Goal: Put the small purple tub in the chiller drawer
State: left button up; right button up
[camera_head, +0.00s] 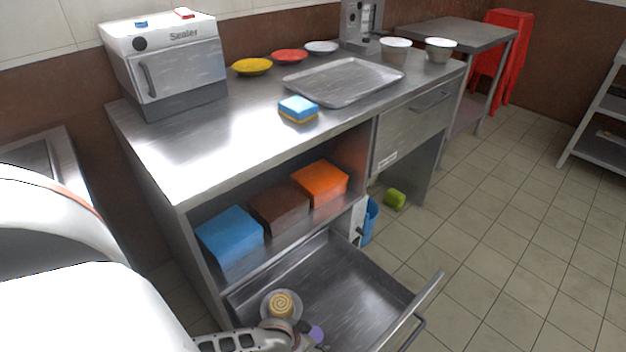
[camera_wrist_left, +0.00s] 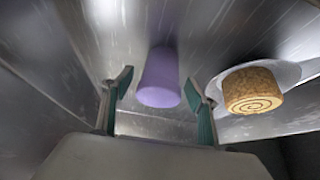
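The small purple tub (camera_wrist_left: 159,78) stands in the left wrist view between and just beyond the fingertips of my left gripper (camera_wrist_left: 160,88), with a narrow gap on each side. The gripper is open. In the head view the tub (camera_head: 317,333) is partly hidden by my left gripper (camera_head: 308,340), which is down inside the pulled-out lower drawer (camera_head: 352,292). The tub appears to be on the drawer's metal floor; its exact contact is hard to see. My right gripper is out of view.
A spiral pastry (camera_head: 281,304) on a pale plate sits beside the tub in the drawer; it also shows in the wrist view (camera_wrist_left: 252,90). Blue (camera_head: 230,236), brown (camera_head: 279,207) and orange (camera_head: 320,183) blocks fill the shelf above. The drawer's right part is clear.

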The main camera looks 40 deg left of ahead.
aim_at(313, 335)
pick_arm(q)
jog(key=shift+r, duration=0.1)
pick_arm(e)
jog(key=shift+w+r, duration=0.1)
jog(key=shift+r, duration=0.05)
pick_arm(q)
jog(key=shift+w+r, duration=0.1)
jog(key=shift+r, duration=0.2)
jog(key=p+v, duration=0.1)
jog(key=v, duration=0.1)
jog(key=shift+w+r+p, duration=0.1)
jog(key=shift+r+p, duration=0.3)
jog(key=shift+r, duration=0.1)
jog(key=p+v, duration=0.1)
jog(key=v, duration=0.2)
jog(key=shift+r+p, duration=0.3)
jog(key=shift+p, duration=0.05)
jog(key=v, duration=0.2)
jog(key=p+v, duration=0.1)
jog(key=s+p+v, duration=0.1)
jog(key=v, duration=0.1)
jog(key=shift+s+f, duration=0.1)
jog(key=shift+s, duration=0.1)
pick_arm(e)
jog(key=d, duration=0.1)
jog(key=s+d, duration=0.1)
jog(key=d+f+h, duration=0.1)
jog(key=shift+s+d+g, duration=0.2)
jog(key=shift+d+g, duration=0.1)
